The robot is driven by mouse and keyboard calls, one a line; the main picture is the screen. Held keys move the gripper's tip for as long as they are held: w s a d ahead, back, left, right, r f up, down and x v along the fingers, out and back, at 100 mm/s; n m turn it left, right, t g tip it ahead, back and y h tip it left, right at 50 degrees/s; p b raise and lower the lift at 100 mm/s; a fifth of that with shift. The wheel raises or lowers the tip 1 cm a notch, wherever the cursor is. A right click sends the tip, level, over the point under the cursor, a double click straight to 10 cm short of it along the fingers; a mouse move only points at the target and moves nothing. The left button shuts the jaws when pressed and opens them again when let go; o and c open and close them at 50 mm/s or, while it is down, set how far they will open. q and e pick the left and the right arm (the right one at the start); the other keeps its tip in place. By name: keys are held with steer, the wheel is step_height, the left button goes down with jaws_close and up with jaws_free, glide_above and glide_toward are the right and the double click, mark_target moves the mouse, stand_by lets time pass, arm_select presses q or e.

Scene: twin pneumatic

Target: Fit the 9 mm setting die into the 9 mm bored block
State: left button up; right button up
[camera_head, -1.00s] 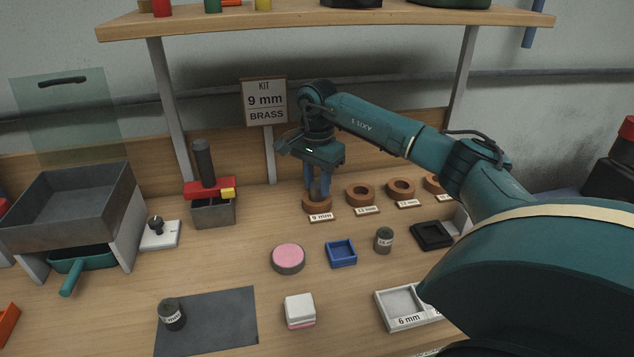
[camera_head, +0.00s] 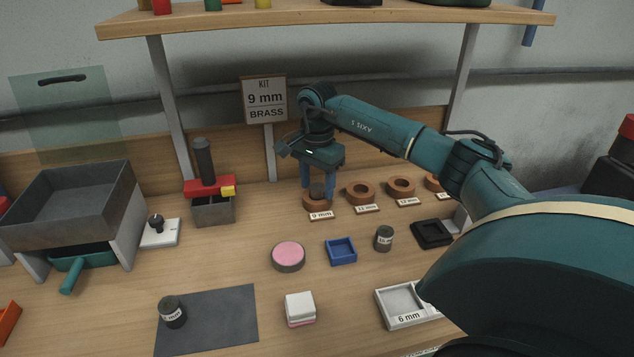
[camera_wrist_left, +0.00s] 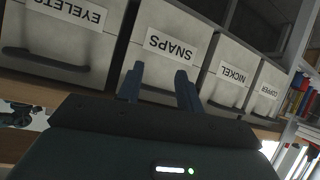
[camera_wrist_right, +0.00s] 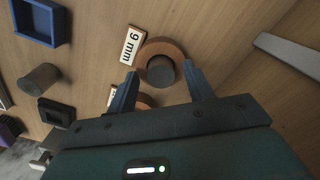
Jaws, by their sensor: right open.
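The 9 mm bored block is a round brown wooden ring (camera_head: 317,203) behind a "9 mm" label; it also shows in the right wrist view (camera_wrist_right: 176,49). A dark grey cylindrical die (camera_wrist_right: 160,71) stands in the ring's bore, its upper part projecting; it also shows in the head view (camera_head: 317,189). How deep it sits is hidden. My right gripper (camera_head: 318,188) is open, with its fingers on either side of the die and apart from it. My left gripper (camera_wrist_left: 158,80) is open and empty, facing labelled drawers, outside the head view.
More brown rings (camera_head: 360,192) stand to the right. A grey cylinder (camera_head: 383,238), a blue tray (camera_head: 341,262) and a pink-topped round pad (camera_head: 288,256) lie in front. Another labelled cylinder (camera_head: 172,312) stands on a dark mat (camera_head: 225,318). A red-topped press (camera_head: 208,188) stands left.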

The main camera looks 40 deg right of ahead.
mark_target(317, 187)
step_height(317, 187, up, 8)
steer(key=shift+f, duration=0.2)
stand_by(0.6)
